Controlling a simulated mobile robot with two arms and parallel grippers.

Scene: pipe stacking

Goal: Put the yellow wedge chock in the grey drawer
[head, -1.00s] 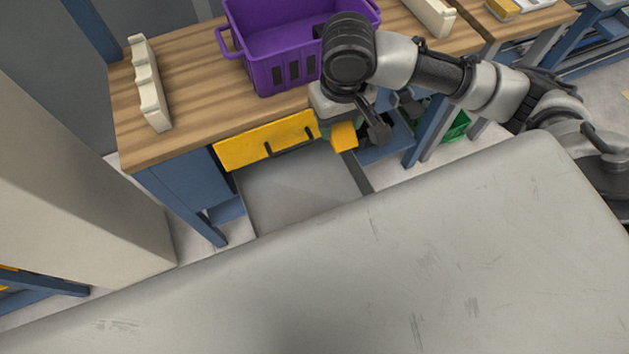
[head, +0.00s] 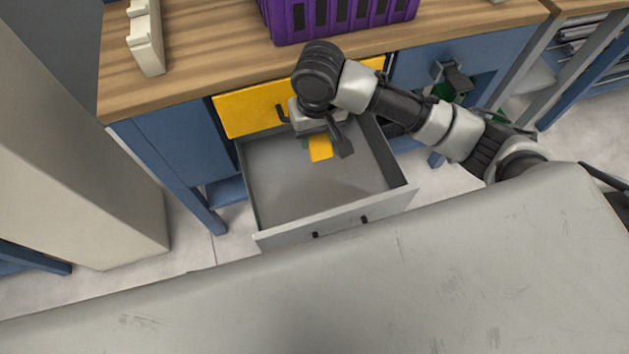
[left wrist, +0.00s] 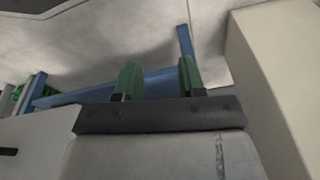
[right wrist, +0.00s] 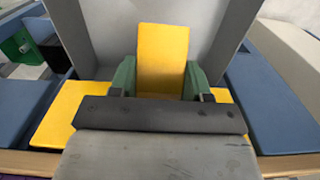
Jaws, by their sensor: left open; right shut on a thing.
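The yellow wedge chock (head: 320,148) is held in my right gripper (head: 313,138), over the back part of the open grey drawer (head: 290,190). In the right wrist view the chock (right wrist: 163,60) sits between the green fingers of my right gripper (right wrist: 161,78), with the grey drawer (right wrist: 110,30) behind it. I cannot tell whether the chock touches the drawer floor. The drawer is pulled out below a shut yellow drawer (head: 247,108) and looks empty otherwise. My left gripper (left wrist: 157,80) is open and empty, and is not seen in the head view.
A wooden worktop (head: 200,55) lies above the drawers, with a purple crate (head: 340,18) and a cream notched rack (head: 146,42) on it. A beige pillar (head: 75,150) stands at the left. The front part of the drawer is clear.

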